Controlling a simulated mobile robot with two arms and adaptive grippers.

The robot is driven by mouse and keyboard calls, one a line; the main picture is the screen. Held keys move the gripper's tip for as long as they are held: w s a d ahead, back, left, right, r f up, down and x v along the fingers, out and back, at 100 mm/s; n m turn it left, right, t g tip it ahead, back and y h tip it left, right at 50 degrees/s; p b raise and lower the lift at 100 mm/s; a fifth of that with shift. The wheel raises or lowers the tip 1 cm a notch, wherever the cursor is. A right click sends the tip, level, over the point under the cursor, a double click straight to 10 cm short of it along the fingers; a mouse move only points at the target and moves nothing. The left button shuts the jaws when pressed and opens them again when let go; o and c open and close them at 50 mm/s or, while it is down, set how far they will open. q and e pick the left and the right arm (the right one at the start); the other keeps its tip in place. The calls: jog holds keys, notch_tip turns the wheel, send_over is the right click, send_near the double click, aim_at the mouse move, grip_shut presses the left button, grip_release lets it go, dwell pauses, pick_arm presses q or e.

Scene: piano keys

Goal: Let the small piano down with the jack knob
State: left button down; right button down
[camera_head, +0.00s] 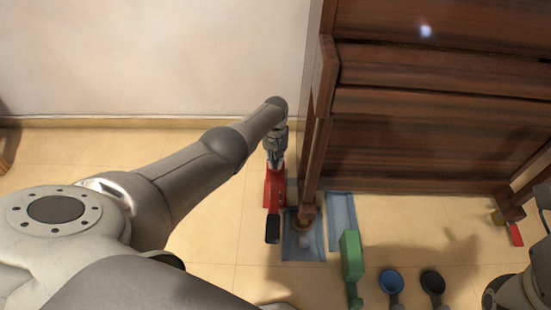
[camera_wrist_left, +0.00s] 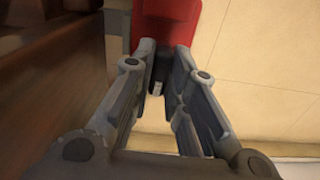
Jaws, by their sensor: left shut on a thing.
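The small piano (camera_head: 430,120) is dark brown wood and stands at the right in the head view. A red jack (camera_head: 273,188) with a black end stands on the floor beside the piano's left leg (camera_head: 311,165). My left gripper (camera_head: 276,160) reaches down to the top of the jack. In the left wrist view the gripper (camera_wrist_left: 165,60) is shut on the small jack knob (camera_wrist_left: 157,88), which shows dark and grey between the fingers. The red jack body (camera_wrist_left: 165,25) lies beyond the fingertips. The fingers hide part of the knob. My right gripper is not in view.
A blue piece (camera_head: 290,245) lies under the left leg's foot, with another blue strip (camera_head: 342,222) beside it. A green tool (camera_head: 351,255), a blue round-headed item (camera_head: 391,281) and a black one (camera_head: 433,283) lie in front. Another red piece (camera_head: 516,234) is near the right leg.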

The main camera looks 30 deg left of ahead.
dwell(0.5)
pick_arm(q)
jog(key=c, duration=1.4)
grip_release()
jog(key=shift+w+r, duration=0.1)
jog(key=shift+r, duration=5.95)
